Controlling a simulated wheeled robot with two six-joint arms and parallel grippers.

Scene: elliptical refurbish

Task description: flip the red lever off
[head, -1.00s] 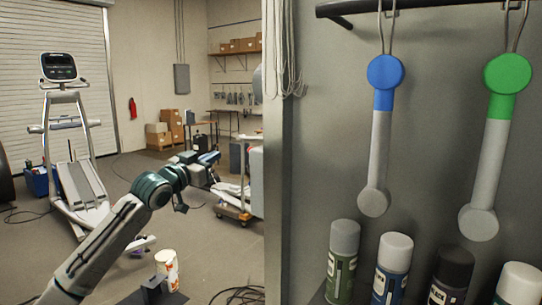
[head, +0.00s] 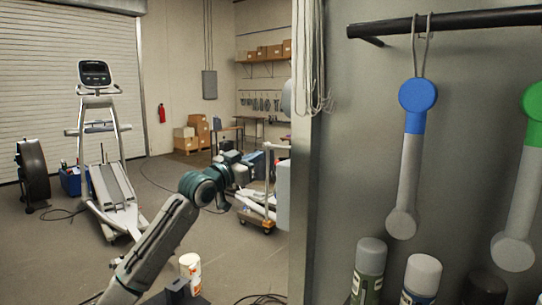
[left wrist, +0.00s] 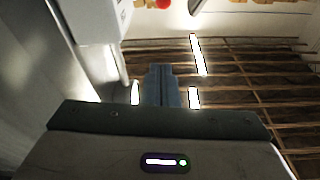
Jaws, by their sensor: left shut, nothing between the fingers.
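In the left wrist view a small round red part (left wrist: 163,3) shows at the top edge with yellow beside it. It is cut off by the frame, so I cannot tell whether it is the red lever or how it is set. No red lever shows in the head view. My left gripper (head: 256,160) reaches out beside the grey panel's edge; in the left wrist view its fingers (left wrist: 162,85) are together and empty, below and apart from the red part. My right gripper is not in view.
A grey panel (head: 345,150) fills the right side, with a grey box (head: 283,195) at its edge. Blue (head: 409,165) and green (head: 533,100) tools hang from a black bar over spray cans (head: 420,280). Left lies open floor with an elliptical trainer (head: 100,150).

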